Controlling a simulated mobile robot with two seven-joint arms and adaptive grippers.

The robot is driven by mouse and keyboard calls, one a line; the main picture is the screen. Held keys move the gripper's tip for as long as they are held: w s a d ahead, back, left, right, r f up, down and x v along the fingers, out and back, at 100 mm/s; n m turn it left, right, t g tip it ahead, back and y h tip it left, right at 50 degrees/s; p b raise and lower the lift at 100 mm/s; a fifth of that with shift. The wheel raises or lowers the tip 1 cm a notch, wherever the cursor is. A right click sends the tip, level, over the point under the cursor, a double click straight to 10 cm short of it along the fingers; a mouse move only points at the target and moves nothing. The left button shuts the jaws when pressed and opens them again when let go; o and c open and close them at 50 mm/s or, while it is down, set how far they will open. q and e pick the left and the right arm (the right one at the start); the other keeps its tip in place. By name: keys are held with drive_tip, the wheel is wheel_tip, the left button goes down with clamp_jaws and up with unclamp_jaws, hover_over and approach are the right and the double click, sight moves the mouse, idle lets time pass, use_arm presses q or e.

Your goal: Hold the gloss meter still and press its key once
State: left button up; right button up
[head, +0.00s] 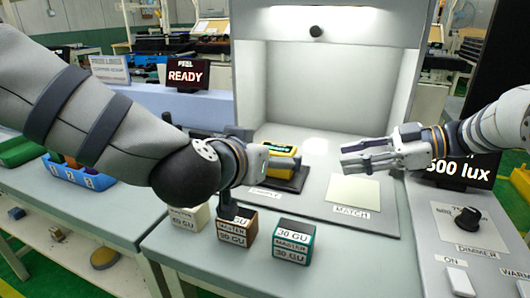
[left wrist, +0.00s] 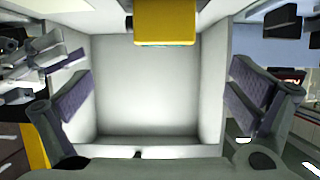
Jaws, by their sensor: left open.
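The yellow gloss meter (head: 284,150) with a small green-lit display sits on the dark sample panel (head: 294,184) in the booth. It also shows at the top of the left wrist view as a yellow block (left wrist: 165,22). My left gripper (head: 266,160) is at the meter's left side, partly hidden by its own wrist. In the left wrist view its two fingers (left wrist: 160,85) are spread wide with nothing between the pads. My right gripper (head: 345,157) points left, to the right of the meter and apart from it; its finger gap is unclear. I cannot make out the meter's key.
A pale MATCH card (head: 353,190) lies right of the meter. Several gloss master blocks (head: 293,241) stand along the front edge. A dimmer panel (head: 468,222) is at the right. A READY display (head: 187,76) stands behind left, a blue bin (head: 75,175) at the left.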

sight(278, 151)
use_arm(q)
drive_tip(key=x, duration=1.1)
drive_tip(key=shift+w+d+f, duration=0.15)
drive_tip(key=shift+w+f, duration=0.05)
drive_tip(key=shift+w, duration=0.1)
drive_tip(key=c, duration=1.5)
drive_tip(key=shift+c, duration=0.3)
use_arm(e)
clamp_jaws()
use_arm(q)
drive_tip(key=shift+f, duration=0.1)
